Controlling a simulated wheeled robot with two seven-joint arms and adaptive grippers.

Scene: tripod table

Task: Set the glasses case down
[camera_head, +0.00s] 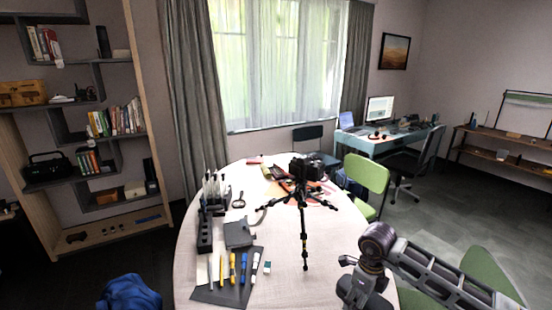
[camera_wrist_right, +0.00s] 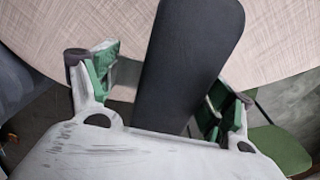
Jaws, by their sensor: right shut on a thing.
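The glasses case (camera_wrist_right: 190,62) is a long dark grey case with a rounded end. In the right wrist view it runs from between the fingers of my right gripper (camera_wrist_right: 165,82) out over the pale table top. The gripper is shut on it; I cannot tell if the case touches the table. In the head view my right gripper (camera_head: 358,280) is at the table's front right edge, and I cannot make out the case there. The round table (camera_head: 285,270) is pale and wood-grained, and also shows in the right wrist view (camera_wrist_right: 85,22). My left gripper is not in view.
A camera on a small tripod (camera_head: 303,190) stands on the table. The front right of the table is clear. A green chair (camera_head: 369,180) stands behind.

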